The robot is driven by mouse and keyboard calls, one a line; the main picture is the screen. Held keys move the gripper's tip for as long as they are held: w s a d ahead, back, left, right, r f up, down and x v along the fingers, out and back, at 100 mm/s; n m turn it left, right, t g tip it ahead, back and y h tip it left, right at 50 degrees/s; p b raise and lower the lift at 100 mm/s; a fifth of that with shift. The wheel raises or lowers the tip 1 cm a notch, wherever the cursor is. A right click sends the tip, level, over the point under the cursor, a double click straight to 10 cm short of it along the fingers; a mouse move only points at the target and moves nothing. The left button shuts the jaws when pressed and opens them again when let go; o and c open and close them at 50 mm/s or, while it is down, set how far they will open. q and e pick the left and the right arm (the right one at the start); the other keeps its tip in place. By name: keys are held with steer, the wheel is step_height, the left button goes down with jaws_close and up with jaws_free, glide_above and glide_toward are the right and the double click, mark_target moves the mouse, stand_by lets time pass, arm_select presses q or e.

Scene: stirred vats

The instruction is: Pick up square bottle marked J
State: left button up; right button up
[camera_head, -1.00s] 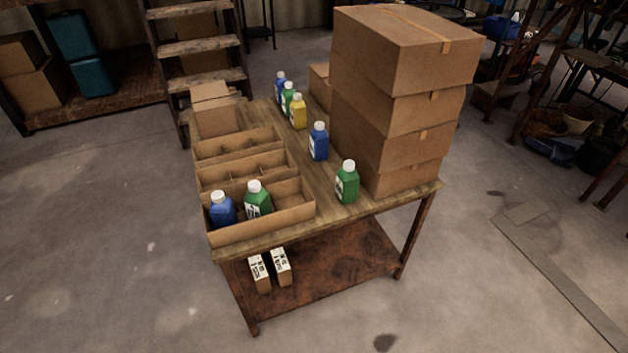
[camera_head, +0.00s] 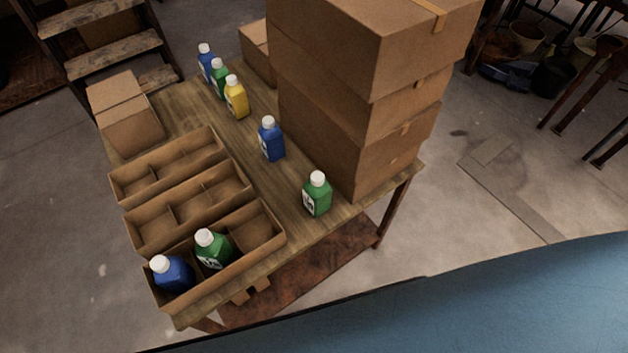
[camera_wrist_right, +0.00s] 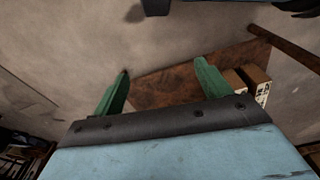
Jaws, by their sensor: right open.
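Several square bottles with white caps stand on the wooden table in the head view. A green bottle (camera_head: 317,196) and a blue bottle (camera_head: 271,141) stand on the bare top. A yellow bottle (camera_head: 236,99), a green one (camera_head: 220,80) and a blue one (camera_head: 206,65) stand at the back. A blue bottle (camera_head: 171,275) and a green bottle (camera_head: 212,250) sit in the front divided box. Label letters are too small to read, so I cannot tell which is J. My right gripper (camera_wrist_right: 162,68) is open and empty, low near the table's lower shelf. My left gripper is out of view.
Tall stacked cartons (camera_head: 350,120) stand on the table's right side, close behind the front green bottle. Divided cardboard boxes (camera_head: 190,205) line the left. Small labelled boxes (camera_wrist_right: 250,80) rest on the rusty lower shelf (camera_wrist_right: 170,85). My blue arm fills the head view's lower right.

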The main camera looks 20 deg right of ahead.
steer(key=w+a+r+p, duration=0.2)
steer(key=w+a+r, duration=0.2)
steer(key=w+r, duration=0.9)
step_height(320, 180, up, 26)
steer(key=n+g+p, duration=0.1)
steer(key=n+p, duration=0.1)
steer(key=p, duration=0.1)
glide_above(321, 180)
steer(key=shift+r, duration=0.2)
step_height(321, 180, down, 7)
steer(key=shift+f+b, duration=0.2)
steer(key=shift+b, duration=0.7)
steer(key=f, duration=0.2)
steer(key=f+b, duration=0.1)
steer(key=f, duration=0.2)
steer(key=shift+w+a+f, duration=0.1)
steer(key=shift+w+f, duration=0.1)
steer(key=shift+f, duration=0.15)
steer(key=c, duration=1.1)
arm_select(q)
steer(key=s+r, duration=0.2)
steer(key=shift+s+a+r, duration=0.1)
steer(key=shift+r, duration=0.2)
arm_select(e)
steer(key=shift+r, duration=0.2)
